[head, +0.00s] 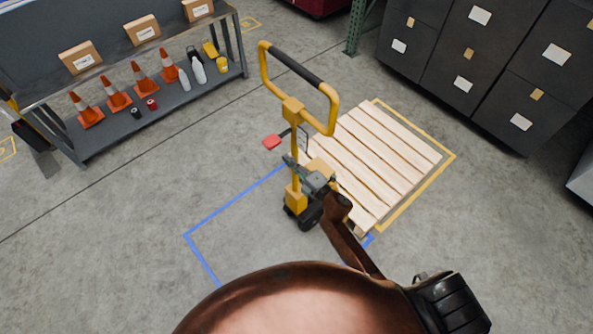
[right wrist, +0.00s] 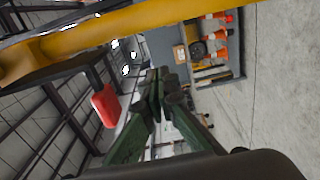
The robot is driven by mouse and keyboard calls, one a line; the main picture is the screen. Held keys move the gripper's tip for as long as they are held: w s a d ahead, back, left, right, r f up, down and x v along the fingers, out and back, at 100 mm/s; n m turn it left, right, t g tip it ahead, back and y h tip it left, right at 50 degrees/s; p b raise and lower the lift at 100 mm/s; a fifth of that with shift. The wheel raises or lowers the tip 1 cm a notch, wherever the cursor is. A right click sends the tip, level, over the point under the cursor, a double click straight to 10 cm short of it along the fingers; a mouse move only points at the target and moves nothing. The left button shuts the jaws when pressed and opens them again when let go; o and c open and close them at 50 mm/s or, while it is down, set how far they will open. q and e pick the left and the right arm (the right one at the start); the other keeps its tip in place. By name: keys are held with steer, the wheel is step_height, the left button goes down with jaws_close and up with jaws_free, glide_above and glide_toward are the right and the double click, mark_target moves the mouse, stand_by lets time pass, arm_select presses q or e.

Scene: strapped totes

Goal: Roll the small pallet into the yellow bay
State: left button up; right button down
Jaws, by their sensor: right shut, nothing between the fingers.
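The small wooden pallet (head: 385,150) lies flat on the floor, largely within the yellow bay outline (head: 455,156). The outline shows along its far and right sides; the near left side is hidden. A yellow pallet jack (head: 293,112) with an upright looped handle stands at the pallet's left end; its forks are hidden. A red paddle (head: 272,142) sticks out left of the mast and also shows in the right wrist view (right wrist: 105,104). My right gripper (head: 289,160) is shut and empty beside the mast, below the handle loop; contact is unclear. My left gripper is out of view.
A blue floor outline (head: 226,213) lies left of the jack, mostly clear. A shelf (head: 160,100) with boxes, cones and bottles stands at upper left. Dark cabinets (head: 475,60) stand behind the bay. A green post (head: 357,25) stands at the back.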

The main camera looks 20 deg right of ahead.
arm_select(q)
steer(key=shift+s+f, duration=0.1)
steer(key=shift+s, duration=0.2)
arm_select(e)
steer(key=w+d, duration=0.2)
steer(key=d, duration=0.1)
steer(key=shift+w+d, duration=0.1)
steer(key=shift+d, duration=0.1)
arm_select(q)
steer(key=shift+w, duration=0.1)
